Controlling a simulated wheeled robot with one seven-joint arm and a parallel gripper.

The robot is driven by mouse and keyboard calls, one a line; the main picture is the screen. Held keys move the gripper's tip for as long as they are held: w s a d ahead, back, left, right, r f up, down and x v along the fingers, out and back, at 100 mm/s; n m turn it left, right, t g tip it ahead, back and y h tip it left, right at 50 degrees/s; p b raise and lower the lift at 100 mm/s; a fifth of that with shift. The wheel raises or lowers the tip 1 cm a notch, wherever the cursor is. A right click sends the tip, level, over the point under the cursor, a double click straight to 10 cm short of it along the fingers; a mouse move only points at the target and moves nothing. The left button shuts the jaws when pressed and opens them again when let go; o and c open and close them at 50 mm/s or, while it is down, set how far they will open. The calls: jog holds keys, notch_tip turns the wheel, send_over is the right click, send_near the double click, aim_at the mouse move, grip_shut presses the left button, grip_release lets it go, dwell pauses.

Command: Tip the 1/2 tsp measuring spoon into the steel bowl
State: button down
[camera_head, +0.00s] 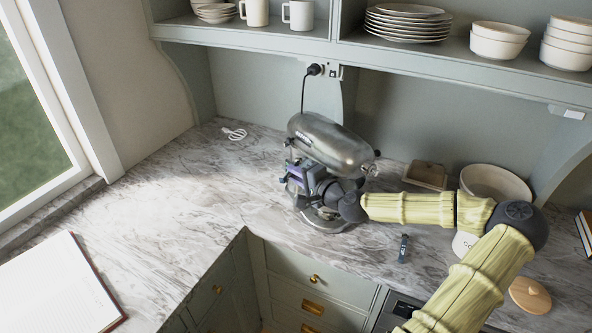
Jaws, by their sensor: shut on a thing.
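A grey metal stand mixer (335,145) stands on the marble counter near the back wall. The steel bowl (326,224) shows only in part at the mixer's base, behind my arm's wrist. My gripper (292,178) is in front of the mixer head, above the bowl area. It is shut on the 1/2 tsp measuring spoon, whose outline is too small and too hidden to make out. I cannot tell the spoon's tilt or what is in it.
A small dark-blue item (403,248) lies near the counter's front edge. A wooden box (426,175), a large pale bowl (496,182) and a round wooden lid (530,295) are at the right. A white whisk (234,133) lies at the back. The left counter is mostly clear.

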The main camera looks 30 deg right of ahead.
jog(key=shift+r+g+p, duration=0.25)
jog(key=shift+g+p, duration=0.25)
jog(key=shift+p, duration=0.5)
jog(key=shift+f+h, duration=0.15)
jog(key=shift+h, duration=0.15)
jog(key=shift+a+r+n+g+p, duration=0.1)
jog(key=shift+r+n+g+p, duration=0.2)
jog(key=shift+p, duration=0.65)
jog(key=g+p, duration=0.1)
jog(key=p, duration=0.1)
jog(key=g+h+p, duration=0.1)
jog(key=p, duration=0.2)
jog(key=shift+w+a+r+n+g, duration=0.1)
jog(key=shift+w+r+n+g, duration=0.1)
jog(key=shift+r+n+g, duration=0.15)
jog(key=shift+w+f+g+h+p, duration=0.1)
jog(key=shift+f+g+h+p, duration=0.1)
jog(key=shift+g+h+p, duration=0.45)
